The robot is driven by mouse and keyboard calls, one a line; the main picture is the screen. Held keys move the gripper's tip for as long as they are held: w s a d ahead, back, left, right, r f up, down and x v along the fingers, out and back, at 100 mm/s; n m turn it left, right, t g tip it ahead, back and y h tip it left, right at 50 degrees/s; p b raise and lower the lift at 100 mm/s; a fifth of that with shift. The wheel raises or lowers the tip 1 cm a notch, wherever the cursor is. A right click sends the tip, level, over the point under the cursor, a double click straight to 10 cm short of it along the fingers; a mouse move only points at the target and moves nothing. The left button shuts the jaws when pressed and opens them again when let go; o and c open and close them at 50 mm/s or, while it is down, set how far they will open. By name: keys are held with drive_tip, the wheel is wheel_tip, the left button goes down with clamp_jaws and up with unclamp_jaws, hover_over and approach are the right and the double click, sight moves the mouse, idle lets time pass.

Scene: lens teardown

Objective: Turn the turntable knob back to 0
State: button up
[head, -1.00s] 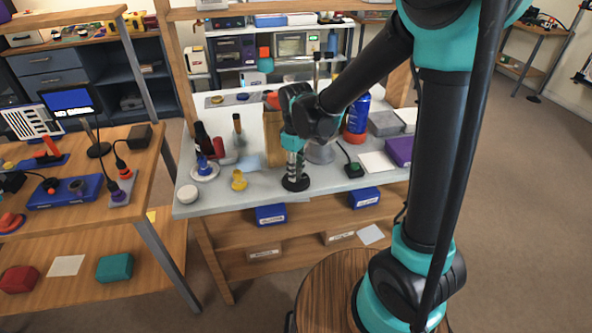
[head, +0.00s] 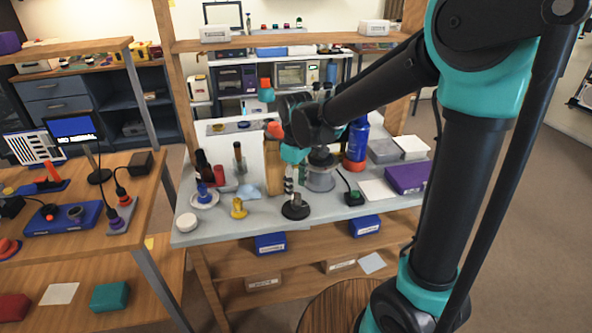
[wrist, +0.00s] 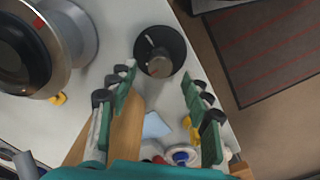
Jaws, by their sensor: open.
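The turntable knob (head: 295,207) is a black round disc with a raised centre, near the front middle of the grey-topped bench. In the wrist view the knob (wrist: 160,51) shows a brownish-grey grip in its middle and a pale mark toward its upper left. Any numbers on it are too small to read. My gripper (head: 291,178) is above and slightly behind the disc in the head view. In the wrist view my gripper (wrist: 160,78) is open, its fingers apart on either side below the knob, with nothing between the tips. The gripper appears clear of the knob.
A silver and black cylinder (wrist: 82,45) stands close left of the knob in the wrist view. A small black box with a green button (head: 354,197) is to its right. A yellow piece (head: 238,208) and a blue-topped piece (head: 204,194) stand left. The bench front edge is near.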

sight(296, 195)
wheel_tip(296, 195, up, 6)
drive_tip(key=shift+r, duration=0.2)
idle(0.3)
drive_tip(key=s+d+f+m+t, duration=0.1)
drive_tip(key=s+d+f+m, duration=0.2)
drive_tip(key=d, duration=0.5)
drive_tip(key=s+d+f+m+t, duration=0.1)
drive_tip(key=s+d+f+m, duration=0.3)
drive_tip(key=d, duration=0.4)
drive_tip(key=s+d+f+m+t, duration=0.2)
drive_tip(key=d+f+m, duration=0.3)
drive_tip(key=d, duration=0.4)
drive_tip(key=shift+s+f+m, duration=0.15)
drive_tip(key=shift+s+m, duration=0.15)
drive_tip(key=shift+s, duration=0.35)
